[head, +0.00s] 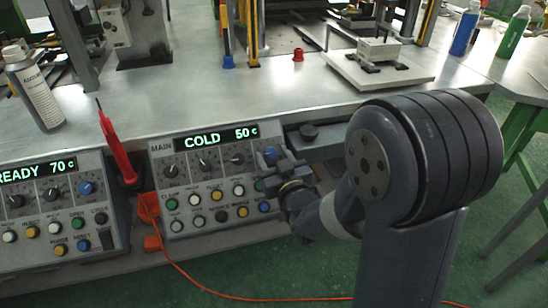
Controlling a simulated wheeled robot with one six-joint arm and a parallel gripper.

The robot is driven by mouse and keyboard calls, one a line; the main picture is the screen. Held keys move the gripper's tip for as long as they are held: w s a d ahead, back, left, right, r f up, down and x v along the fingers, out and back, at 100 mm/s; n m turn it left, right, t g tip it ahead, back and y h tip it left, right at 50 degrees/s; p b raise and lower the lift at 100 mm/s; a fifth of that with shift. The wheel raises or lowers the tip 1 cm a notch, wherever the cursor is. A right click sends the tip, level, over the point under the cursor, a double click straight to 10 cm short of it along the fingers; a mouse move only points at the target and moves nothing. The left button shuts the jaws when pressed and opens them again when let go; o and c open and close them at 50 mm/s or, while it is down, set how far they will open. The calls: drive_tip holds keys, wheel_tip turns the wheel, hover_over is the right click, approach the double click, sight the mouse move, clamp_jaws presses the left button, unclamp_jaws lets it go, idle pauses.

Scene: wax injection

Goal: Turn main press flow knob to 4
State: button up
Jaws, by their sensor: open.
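The main press control box (158,158) is in the middle of the head view, marked MAIN. Its green display (222,136) reads COLD 50 C. A row of dials runs below the display: dark knobs (203,166) and, at the right end, a blue knob (271,153). I cannot read the dial labels or settings, so I cannot tell which is the flow knob. My gripper (273,168) is open at the right side of the box, in front of the blue knob's area. It partly hides that corner, and I cannot tell if it touches.
A second box (38,192) at left reads READY 70 C. A red-handled tool (115,143) stands between the boxes. Coloured push buttons fill the lower panel. An orange cable (190,278) runs along the floor. A spray can (37,92) and white block (378,50) stand on the bench.

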drive_tip(key=shift+c, duration=0.2)
drive_tip(key=c, duration=0.9)
drive_tip(key=shift+s+a+m+b, duration=0.1)
drive_tip(key=shift+m+b, duration=0.2)
drive_tip(key=shift+m, duration=0.1)
